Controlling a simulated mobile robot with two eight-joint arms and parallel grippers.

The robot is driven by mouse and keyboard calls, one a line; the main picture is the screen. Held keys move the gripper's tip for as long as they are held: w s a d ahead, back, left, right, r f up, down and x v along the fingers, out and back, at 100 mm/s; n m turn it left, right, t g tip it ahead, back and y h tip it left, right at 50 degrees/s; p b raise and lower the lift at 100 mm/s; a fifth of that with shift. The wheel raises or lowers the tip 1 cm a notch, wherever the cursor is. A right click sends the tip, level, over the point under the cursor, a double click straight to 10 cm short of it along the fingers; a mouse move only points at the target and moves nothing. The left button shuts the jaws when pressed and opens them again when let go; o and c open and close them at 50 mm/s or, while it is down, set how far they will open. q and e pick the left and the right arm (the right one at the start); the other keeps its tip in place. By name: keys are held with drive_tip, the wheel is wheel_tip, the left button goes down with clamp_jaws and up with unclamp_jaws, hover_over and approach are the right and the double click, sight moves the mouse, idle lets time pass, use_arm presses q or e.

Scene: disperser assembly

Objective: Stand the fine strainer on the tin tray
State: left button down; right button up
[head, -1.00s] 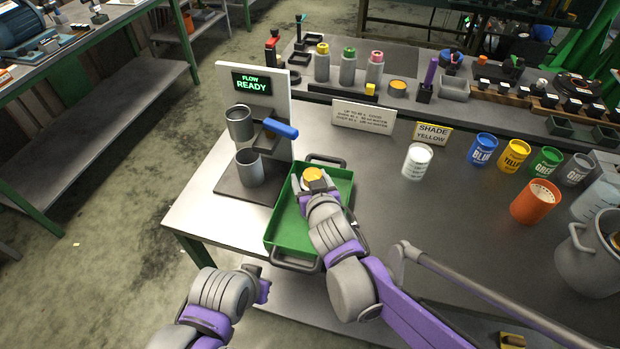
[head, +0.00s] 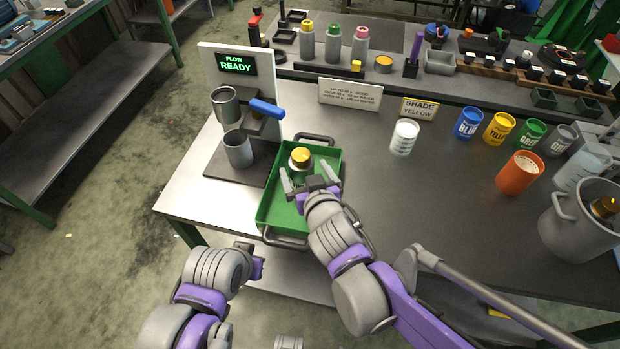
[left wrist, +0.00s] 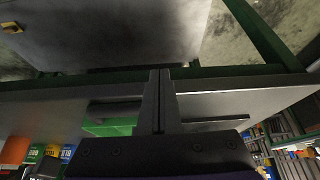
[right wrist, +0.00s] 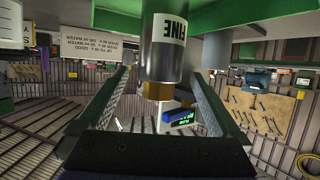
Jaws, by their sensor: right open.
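The fine strainer (head: 300,159), a grey cylinder with a gold cap, stands upright in the green tin tray (head: 272,211). In the right wrist view, which is upside down, the strainer (right wrist: 165,50) shows its FINE label, with the gold cap pointing down the picture. My right gripper (head: 308,177) is open just in front of the strainer, over the tray, its fingers spread and apart from it. My left gripper (head: 257,264) is off the table's front edge, and its fingers (left wrist: 161,80) are together and empty in the left wrist view.
The flow stand (head: 240,70) with grey cups is behind left of the tray. A white cup (head: 404,137), colour tins, an orange tin (head: 520,173) and a grey pot (head: 575,228) stand to the right. Bare tabletop (head: 430,210) lies between.

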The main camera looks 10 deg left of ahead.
drive_tip(key=p+v, duration=0.1)
drive_tip(key=v, duration=0.4)
drive_tip(key=shift+s+r, duration=0.1)
drive_tip(key=d+f+m+h, duration=0.1)
drive_tip(key=d+f, duration=0.1)
drive_tip(key=d, duration=0.3)
drive_tip(key=s+d+f+m+g+h, duration=0.1)
drive_tip(key=d+h, duration=0.1)
drive_tip(key=d, duration=0.3)
drive_tip(key=s+d+f+m+g+h, duration=0.1)
drive_tip(key=d+f+h, duration=0.1)
drive_tip(key=d, duration=0.4)
drive_tip(key=shift+s+d+f, duration=0.1)
drive_tip(key=shift+s+f, duration=0.05)
drive_tip(key=shift+f, duration=0.15)
drive_tip(key=s+d, duration=0.1)
drive_tip(key=s+d+f+g, duration=0.1)
drive_tip(key=d, duration=0.1)
drive_tip(key=s+d+f+m+g+h, duration=0.1)
drive_tip(key=shift+d, duration=0.3)
drive_tip(key=s+d+f+m+g, duration=0.1)
drive_tip(key=s+d+f+g, duration=0.2)
drive_tip(key=s+d, duration=0.2)
drive_tip(key=s, duration=0.3)
drive_tip(key=shift+f, duration=0.3)
